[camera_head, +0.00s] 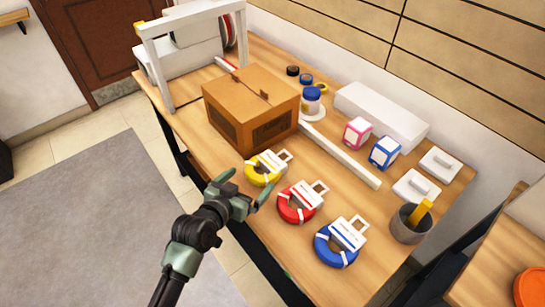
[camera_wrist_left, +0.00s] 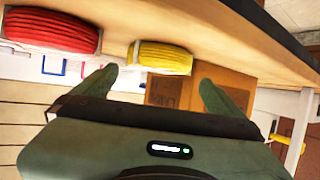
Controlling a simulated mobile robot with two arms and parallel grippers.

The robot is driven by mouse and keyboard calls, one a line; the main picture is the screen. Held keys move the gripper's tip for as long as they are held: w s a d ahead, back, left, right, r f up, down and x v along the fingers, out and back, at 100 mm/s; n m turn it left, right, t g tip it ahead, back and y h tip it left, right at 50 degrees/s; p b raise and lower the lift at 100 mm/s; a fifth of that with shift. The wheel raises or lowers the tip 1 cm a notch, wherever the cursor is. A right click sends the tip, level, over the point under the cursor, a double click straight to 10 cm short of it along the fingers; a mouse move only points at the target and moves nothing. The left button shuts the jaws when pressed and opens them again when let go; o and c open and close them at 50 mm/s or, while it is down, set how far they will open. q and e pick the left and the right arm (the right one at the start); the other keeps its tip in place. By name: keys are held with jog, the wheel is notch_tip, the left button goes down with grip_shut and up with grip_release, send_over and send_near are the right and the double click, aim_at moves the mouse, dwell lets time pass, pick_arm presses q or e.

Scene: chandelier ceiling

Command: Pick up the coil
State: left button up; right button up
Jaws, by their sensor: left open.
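Three coils with white label tags lie on the wooden table (camera_head: 330,215): a yellow coil (camera_head: 259,177), a red coil (camera_head: 290,213) and a blue coil (camera_head: 326,253). My left gripper (camera_head: 246,184) is open and empty at the table's front edge, close to the yellow coil. In the left wrist view, which looks upside down, the yellow coil (camera_wrist_left: 163,58) shows ahead between the two green fingers (camera_wrist_left: 158,80), and the red coil (camera_wrist_left: 50,30) is off to the left. I cannot tell whether a finger touches the yellow coil. My right gripper is not in view.
A brown cardboard box (camera_head: 232,115) stands behind the yellow coil. A white bar (camera_head: 345,158) lies behind the coils. Two small cartons (camera_head: 384,152), a blue-lidded jar (camera_head: 311,102) and a grey cup (camera_head: 403,228) stand farther back or right. A white frame (camera_head: 157,62) stands at the far left.

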aim_at(267, 164)
pick_arm(q)
jog(key=shift+x, duration=1.1)
jog(key=shift+w+d, duration=0.3)
jog(key=shift+w, duration=0.05)
jog(key=x, duration=0.3)
jog(key=shift+w+d+f, duration=0.35)
jog(key=shift+w, duration=0.25)
jog(key=c, duration=1.3)
jog(key=shift+c, duration=0.4)
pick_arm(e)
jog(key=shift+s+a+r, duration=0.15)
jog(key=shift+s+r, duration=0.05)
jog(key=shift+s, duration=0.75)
